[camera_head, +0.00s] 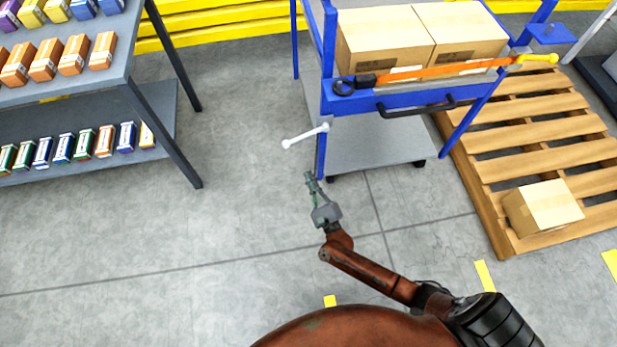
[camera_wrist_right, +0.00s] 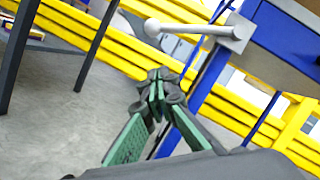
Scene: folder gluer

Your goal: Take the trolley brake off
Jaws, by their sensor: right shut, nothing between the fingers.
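The blue trolley (camera_head: 350,105) stands at the upper middle of the head view. A white lever with a round knob (camera_head: 305,136) sticks out leftward from its near left post; it is probably the brake lever. The lever also shows in the right wrist view (camera_wrist_right: 195,29), above my fingers. My right gripper (camera_head: 309,175) is shut and empty, below the lever and apart from it in the head view. Its green-padded fingers meet in the wrist view (camera_wrist_right: 158,88). My left gripper is not in view.
The trolley carries cardboard boxes (camera_head: 385,40), an orange strap (camera_head: 440,70) and a black handle (camera_head: 415,108). A wooden pallet (camera_head: 475,185) with one box (camera_head: 543,207) lies to the right. A grey shelf (camera_head: 105,65) with small cartons stands left. The floor between is clear.

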